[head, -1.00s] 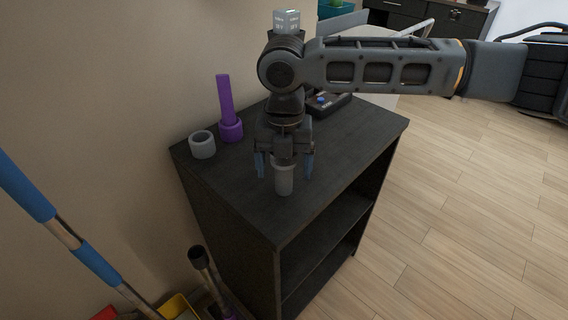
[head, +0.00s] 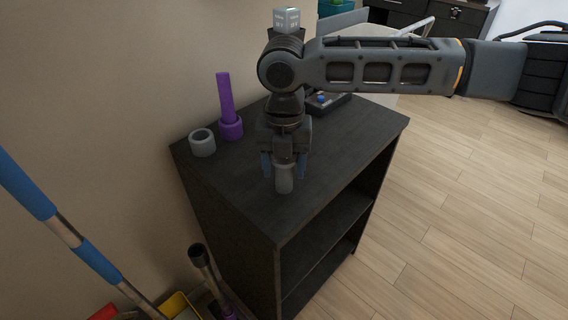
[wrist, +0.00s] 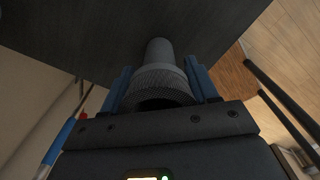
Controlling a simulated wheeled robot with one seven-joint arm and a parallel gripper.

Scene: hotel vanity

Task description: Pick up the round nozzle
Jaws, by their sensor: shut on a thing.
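The round nozzle is a grey cylinder (head: 284,181) with a wider, ribbed collar, at the front part of the dark cabinet top (head: 330,150). In the wrist view the nozzle (wrist: 160,73) lies between the two blue fingers, its narrow end pointing away from my gripper. My gripper (head: 284,168) points down and is shut on the nozzle, with one finger on each side of its collar. I cannot tell whether the nozzle still touches the cabinet top.
A grey ring (head: 202,143) and a purple tube with a wide base (head: 228,110) stand at the cabinet's back left. A dark tray (head: 328,103) lies behind my gripper. A blue-banded pole (head: 62,228) leans at the left. The cabinet's front right is clear.

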